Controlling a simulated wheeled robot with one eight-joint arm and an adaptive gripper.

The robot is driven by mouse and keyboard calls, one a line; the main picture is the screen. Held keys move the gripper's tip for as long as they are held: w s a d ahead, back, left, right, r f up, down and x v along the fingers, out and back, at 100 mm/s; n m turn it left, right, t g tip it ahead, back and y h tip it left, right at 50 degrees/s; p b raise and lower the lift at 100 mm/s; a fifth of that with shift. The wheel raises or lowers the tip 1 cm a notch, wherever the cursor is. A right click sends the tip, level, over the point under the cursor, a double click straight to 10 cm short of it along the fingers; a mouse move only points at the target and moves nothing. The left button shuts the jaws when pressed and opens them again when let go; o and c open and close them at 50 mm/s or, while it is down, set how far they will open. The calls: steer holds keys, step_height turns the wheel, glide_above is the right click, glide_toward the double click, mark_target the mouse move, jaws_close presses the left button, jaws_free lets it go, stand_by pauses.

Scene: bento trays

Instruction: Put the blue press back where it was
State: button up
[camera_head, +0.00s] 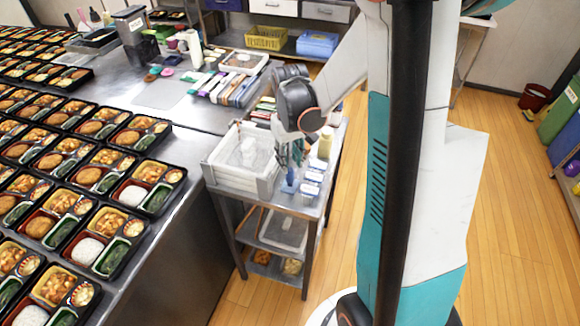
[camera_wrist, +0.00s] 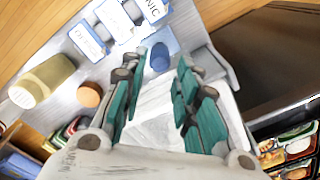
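The blue press (camera_head: 290,184) stands on the top of a small metal cart, just right of a white crate. My gripper (camera_head: 291,157) is directly above it, pointing down. In the wrist view the teal fingers (camera_wrist: 153,75) are spread apart. The press (camera_wrist: 160,58) shows beyond and between the fingertips, with a gap on each side of it. I see no contact between fingers and press. The lower part of the press is hard to make out.
White labelled boxes (camera_head: 312,176) and a cream bottle (camera_head: 325,142) stand right of the press. The white crate (camera_head: 268,178) borders it on the left. Rows of bento trays (camera_head: 95,180) fill the steel table at left. Wooden floor is open right of the cart.

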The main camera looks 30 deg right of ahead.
step_height(320, 180, up, 4)
steer(key=shift+r+p, duration=0.1)
steer(key=shift+p, duration=0.35)
